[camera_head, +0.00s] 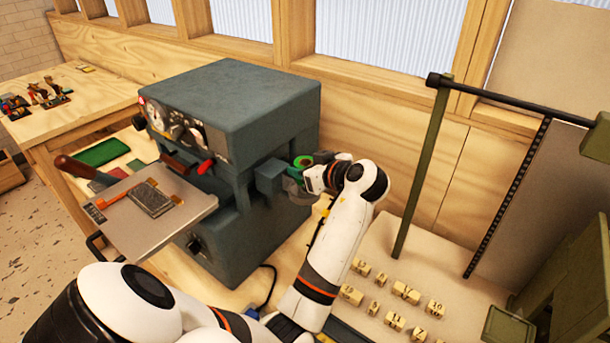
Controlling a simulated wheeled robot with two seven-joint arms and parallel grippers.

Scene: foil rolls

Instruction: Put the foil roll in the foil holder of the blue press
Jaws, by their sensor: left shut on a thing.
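The blue press (265,110) is a large blue-grey machine standing on the wooden bench in the middle of the view. A green foil roll (303,161) is at the press's right side, close to a blue-grey block that juts from it. My left gripper (306,172) is shut on the foil roll. The arm hides part of that area, and I cannot tell whether the roll sits in the foil holder or only beside it. My right gripper is not in view.
A flat plate (130,232) with a type block sticks out at the press's front left. Several numbered wooden blocks (407,293) lie on the bench at right, near a green frame post (424,170). Another table (85,102) with small tools stands at back left.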

